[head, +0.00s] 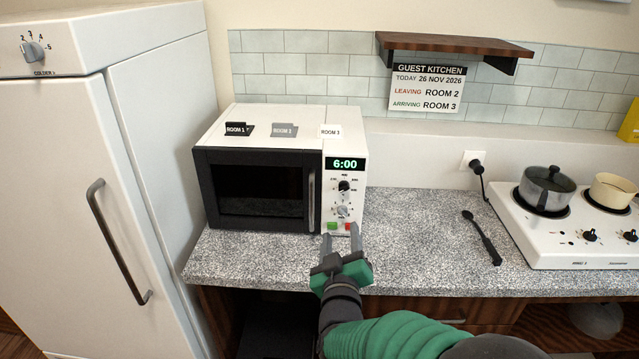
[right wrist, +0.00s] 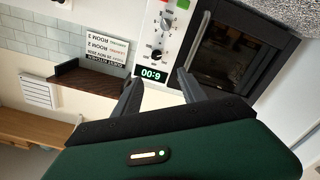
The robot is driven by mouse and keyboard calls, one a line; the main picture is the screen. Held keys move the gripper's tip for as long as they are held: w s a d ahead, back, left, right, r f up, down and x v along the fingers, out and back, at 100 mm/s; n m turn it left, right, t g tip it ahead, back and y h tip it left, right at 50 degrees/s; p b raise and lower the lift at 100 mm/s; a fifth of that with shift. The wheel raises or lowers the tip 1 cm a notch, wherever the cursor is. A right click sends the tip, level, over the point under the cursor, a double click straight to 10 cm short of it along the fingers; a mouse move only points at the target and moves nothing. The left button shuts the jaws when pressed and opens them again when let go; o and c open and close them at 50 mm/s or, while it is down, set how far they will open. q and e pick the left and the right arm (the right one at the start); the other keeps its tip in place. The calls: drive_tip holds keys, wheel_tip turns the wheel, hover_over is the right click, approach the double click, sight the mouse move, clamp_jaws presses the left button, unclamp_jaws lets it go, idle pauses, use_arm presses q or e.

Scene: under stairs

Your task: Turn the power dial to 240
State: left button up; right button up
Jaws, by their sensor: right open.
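A white microwave (head: 333,160) with a dark door stands on the counter. The marks around both dials are too small to read, so I cannot tell which is the power dial. My right gripper (head: 340,236) is open and empty, in front of the panel's lower edge. In the right wrist view, the panel appears upside down beyond the open fingers (right wrist: 160,80), with the black dial (right wrist: 156,54) and the grey dial (right wrist: 166,20) visible. My left gripper is out of view.
Green (head: 332,226) and red (head: 348,226) buttons sit below the dials. A white fridge (head: 75,200) stands left. A black spoon (head: 482,238) and a hob (head: 570,250) with pots are right.

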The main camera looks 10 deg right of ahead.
approach(344, 191)
drive_tip(key=x, duration=0.7)
drive_tip(key=shift+w+a+r+p, duration=0.1)
drive_tip(key=shift+w+a+p, duration=0.15)
drive_tip(key=shift+a+p, duration=0.1)
drive_tip(key=shift+w+d, duration=0.2)
drive_tip(key=shift+w, duration=0.1)
drive_tip(key=shift+w+d, duration=0.2)
drive_tip(key=shift+d, duration=0.25)
drive_tip(key=shift+a, duration=0.25)
drive_tip(key=c, duration=0.8)
clamp_jaws()
